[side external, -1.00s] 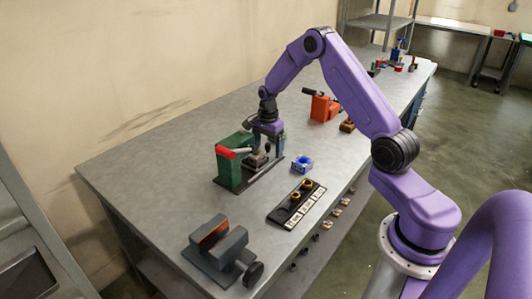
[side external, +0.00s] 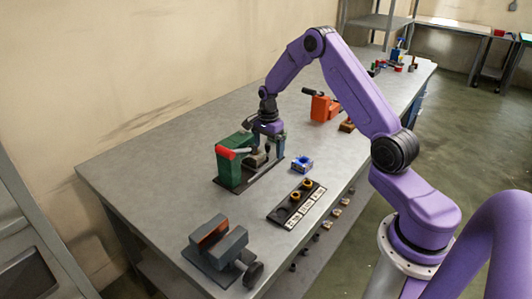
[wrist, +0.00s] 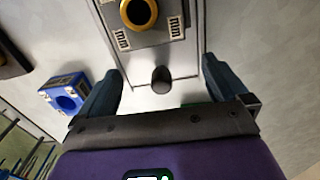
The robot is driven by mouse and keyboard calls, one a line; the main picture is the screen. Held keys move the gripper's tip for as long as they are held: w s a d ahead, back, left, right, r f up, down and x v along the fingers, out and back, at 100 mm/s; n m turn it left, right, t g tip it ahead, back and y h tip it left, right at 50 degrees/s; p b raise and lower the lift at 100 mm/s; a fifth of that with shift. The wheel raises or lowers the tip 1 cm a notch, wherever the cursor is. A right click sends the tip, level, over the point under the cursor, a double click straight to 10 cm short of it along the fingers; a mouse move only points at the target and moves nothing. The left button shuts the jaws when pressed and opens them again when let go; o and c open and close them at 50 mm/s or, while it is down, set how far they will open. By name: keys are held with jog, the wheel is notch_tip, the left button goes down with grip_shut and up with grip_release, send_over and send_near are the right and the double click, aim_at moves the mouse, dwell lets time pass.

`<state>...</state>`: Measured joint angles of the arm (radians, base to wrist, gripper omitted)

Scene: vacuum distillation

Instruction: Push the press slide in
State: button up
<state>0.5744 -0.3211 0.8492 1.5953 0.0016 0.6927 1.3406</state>
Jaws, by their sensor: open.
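The green press (side external: 229,168) with a red handle (side external: 232,153) stands on a dark base on the workbench. Its slide (side external: 257,160) sits on the base at the press's right side. In the wrist view the slide is a grey block (wrist: 155,35) with a gold ring (wrist: 138,12) and a round dark knob (wrist: 160,80) on the rails. My gripper (wrist: 162,70) is open and low over the rail end, one finger on each side of the knob, with gaps visible on both sides. The fingers partly hide the slide in the side view.
A blue block with a round hole (side external: 302,164) lies close to the right of the press, also in the wrist view (wrist: 66,94). A dark labelled tray (side external: 285,215), a grey vise (side external: 218,250) and an orange device (side external: 323,108) stand around. Bare bench lies to the left.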

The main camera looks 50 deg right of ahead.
aim_at(266, 154)
jog(key=shift+a+f, duration=0.2)
jog(key=shift+a, duration=0.65)
jog(key=shift+r, duration=1.15)
jog(key=shift+d+r, duration=0.15)
jog(key=shift+r, duration=1.1)
jog(key=shift+d+r, duration=0.15)
jog(key=shift+r, duration=1.1)
jog(key=shift+w, duration=0.1)
